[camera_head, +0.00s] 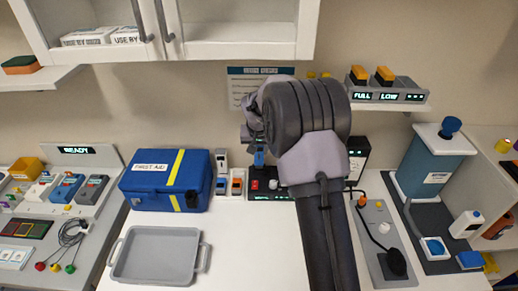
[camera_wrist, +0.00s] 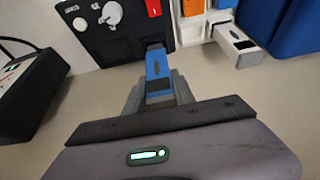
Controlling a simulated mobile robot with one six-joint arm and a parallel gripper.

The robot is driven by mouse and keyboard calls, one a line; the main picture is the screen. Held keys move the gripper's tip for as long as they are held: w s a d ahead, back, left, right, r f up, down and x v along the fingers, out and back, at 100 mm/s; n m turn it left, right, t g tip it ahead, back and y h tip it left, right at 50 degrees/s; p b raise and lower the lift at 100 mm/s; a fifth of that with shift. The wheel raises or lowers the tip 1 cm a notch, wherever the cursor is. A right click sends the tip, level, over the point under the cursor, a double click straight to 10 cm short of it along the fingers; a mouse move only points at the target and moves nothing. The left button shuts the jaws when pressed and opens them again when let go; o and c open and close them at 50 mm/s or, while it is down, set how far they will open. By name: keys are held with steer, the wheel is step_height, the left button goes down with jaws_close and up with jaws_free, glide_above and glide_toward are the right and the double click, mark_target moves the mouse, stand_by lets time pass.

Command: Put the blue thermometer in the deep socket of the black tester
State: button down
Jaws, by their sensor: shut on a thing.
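The blue thermometer (camera_wrist: 157,70) is between the jaws of my gripper (camera_wrist: 158,90), which is shut on it. In the head view the blue thermometer (camera_head: 259,156) shows below my wrist, above the black tester (camera_head: 265,196). The black tester (camera_wrist: 130,42) lies just beyond the thermometer's dark tip in the wrist view, with a white knob, a white button and a red switch. The tip overlaps the tester's edge in the picture; I cannot tell whether they touch. I cannot make out the deep socket. My arm hides the tester's right side in the head view.
White holders with orange (camera_head: 237,184) and blue items stand left of the tester, beside a blue first aid box (camera_head: 168,180). A grey tray (camera_head: 157,256) lies in front. A black device with a display (camera_head: 357,156) is at the right. The front middle counter looks clear.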

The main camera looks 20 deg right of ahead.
steer(key=shift+f+b, duration=0.75)
steer(key=shift+f, duration=0.25)
steer(key=c, duration=1)
jaws_free()
steer(key=shift+o, duration=0.2)
steer(key=p+v, duration=0.3)
steer(key=v, duration=0.9)
steer(key=shift+s, duration=0.1)
